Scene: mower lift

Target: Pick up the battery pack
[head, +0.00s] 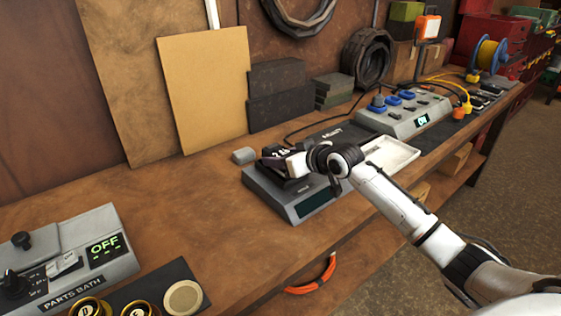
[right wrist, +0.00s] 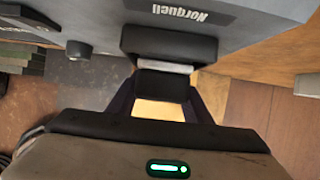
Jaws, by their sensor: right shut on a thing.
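The battery pack (head: 277,161) is a dark block with white marks on its upper face. In the right wrist view the dark pack (right wrist: 168,42) is at the gripper's end, beside the grey device with a "Norquell" label (right wrist: 194,14). I cannot tell whether it still touches the device. My left gripper is not in view.
A white tray (head: 396,153) lies right of my gripper, with a grey switch box (head: 405,117) behind it. A small grey block (head: 244,155) stands left of the device. The parts bath (head: 85,245) is at lower left. The bench between is clear.

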